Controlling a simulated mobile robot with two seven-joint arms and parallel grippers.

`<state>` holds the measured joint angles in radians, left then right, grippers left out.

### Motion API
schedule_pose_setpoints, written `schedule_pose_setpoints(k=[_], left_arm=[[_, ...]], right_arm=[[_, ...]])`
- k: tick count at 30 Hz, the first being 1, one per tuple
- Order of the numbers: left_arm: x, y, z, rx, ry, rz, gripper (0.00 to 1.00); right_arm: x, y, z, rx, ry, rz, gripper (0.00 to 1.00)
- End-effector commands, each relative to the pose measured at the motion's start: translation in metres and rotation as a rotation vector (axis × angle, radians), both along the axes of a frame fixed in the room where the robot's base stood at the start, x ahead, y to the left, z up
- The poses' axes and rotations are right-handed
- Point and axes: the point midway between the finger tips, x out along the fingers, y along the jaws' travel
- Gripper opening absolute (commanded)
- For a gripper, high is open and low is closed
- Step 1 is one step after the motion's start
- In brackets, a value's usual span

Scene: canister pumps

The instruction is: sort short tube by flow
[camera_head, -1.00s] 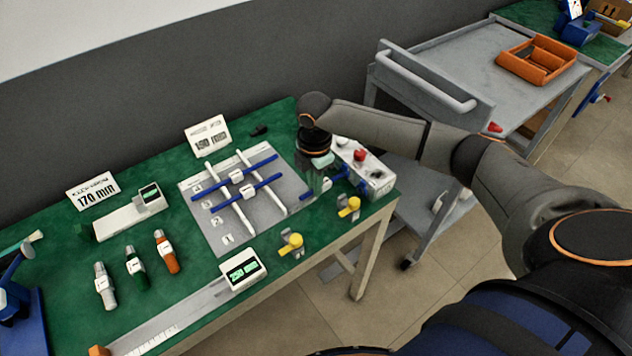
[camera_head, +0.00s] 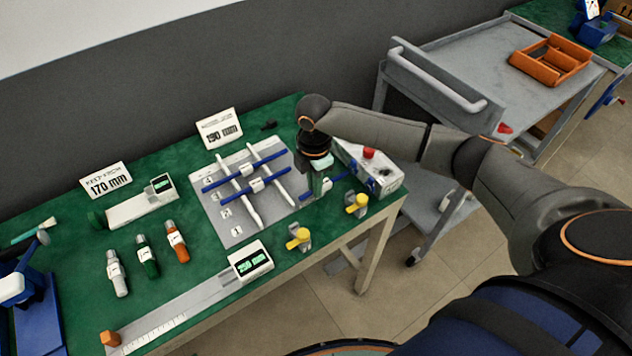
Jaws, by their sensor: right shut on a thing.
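My right gripper (camera_head: 319,186) points down over the right part of the green table and is shut on a short blue tube (camera_head: 337,179). The tube's ends show on both sides of the fingers; its middle is hidden. The gripper is beside the right edge of a grey numbered board (camera_head: 231,231), low over the table. Two longer blue tubes (camera_head: 275,159) lie across white rods (camera_head: 242,198) on this board, with white labelled pieces at their middles. My left gripper is not in view.
A white box with a red button (camera_head: 369,153) stands right of the gripper. Yellow-topped fittings (camera_head: 300,238) line the front edge. A measuring rail with a display (camera_head: 250,262), several bottles (camera_head: 147,256) and signs (camera_head: 219,129) fill the left. A grey cart (camera_head: 480,80) stands beyond.

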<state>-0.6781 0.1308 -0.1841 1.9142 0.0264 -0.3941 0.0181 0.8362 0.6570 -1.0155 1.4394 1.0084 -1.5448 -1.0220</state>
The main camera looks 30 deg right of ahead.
Motion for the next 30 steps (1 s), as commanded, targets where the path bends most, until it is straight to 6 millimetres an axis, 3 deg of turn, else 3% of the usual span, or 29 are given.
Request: schedule_pose_setpoints(k=[8, 30], left_arm=[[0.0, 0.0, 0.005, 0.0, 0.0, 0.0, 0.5], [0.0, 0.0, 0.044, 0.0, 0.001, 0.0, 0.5]], right_arm=[[0.0, 0.0, 0.005, 0.001, 0.0, 0.0, 0.0], [0.0, 0.0, 0.046, 0.001, -0.001, 0.0, 0.0]])
